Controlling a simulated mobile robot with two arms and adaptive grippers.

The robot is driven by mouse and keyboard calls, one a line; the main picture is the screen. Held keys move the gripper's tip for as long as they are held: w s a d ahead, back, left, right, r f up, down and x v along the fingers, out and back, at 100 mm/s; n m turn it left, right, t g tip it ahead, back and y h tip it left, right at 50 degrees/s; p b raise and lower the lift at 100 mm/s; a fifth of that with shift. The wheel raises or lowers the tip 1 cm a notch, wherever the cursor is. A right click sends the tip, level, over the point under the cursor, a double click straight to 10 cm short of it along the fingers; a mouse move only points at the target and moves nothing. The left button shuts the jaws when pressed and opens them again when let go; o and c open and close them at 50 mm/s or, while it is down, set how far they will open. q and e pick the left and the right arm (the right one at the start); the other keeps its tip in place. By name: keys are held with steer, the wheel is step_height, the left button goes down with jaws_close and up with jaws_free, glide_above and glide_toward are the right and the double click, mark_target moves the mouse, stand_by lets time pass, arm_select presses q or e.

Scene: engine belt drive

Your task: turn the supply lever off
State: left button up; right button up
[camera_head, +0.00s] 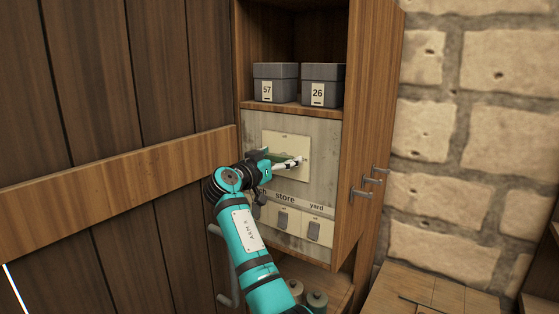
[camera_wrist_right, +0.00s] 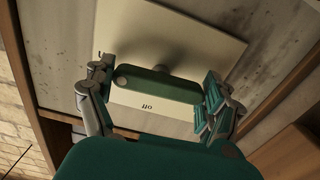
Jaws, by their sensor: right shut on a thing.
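The supply lever (camera_wrist_right: 155,85) is a green bar with rounded ends, mounted on a dark round hub in front of a cream plate (camera_wrist_right: 210,38). In the right wrist view the word "off" shows upside down on the plate, just beside the bar. My right gripper (camera_wrist_right: 158,95) has its fingers at the two ends of the bar and is shut on it. In the head view the right gripper (camera_head: 283,161) is at the cream plate (camera_head: 298,143), and the green bar (camera_head: 283,154) is partly hidden by the fingers. My left gripper is out of view.
Below the plate are smaller switches (camera_head: 283,220) labelled "store" and "yard"; another is partly hidden by my arm. Two grey boxes (camera_head: 275,84) stand on the shelf above. A wooden door (camera_head: 120,165) is at the left, and metal hooks (camera_head: 372,181) stick out at the right.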

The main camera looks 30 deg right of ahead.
steer(key=shift+n+b, duration=0.5)
steer(key=shift+n, duration=1.3)
steer(key=shift+n+b, duration=0.35)
steer(key=shift+n, duration=0.65)
steer(key=n, duration=0.2)
steer(key=shift+n, duration=0.3)
steer(key=n+p, duration=0.1)
steer(key=n, duration=0.3)
steer(key=shift+r+n, duration=0.15)
steer(key=shift+n, duration=0.15)
steer(key=shift+n+p, duration=1.1)
steer(key=shift+n, duration=1.1)
steer(key=o, duration=1)
steer(key=shift+f, duration=0.2)
steer(key=shift+c, duration=0.2)
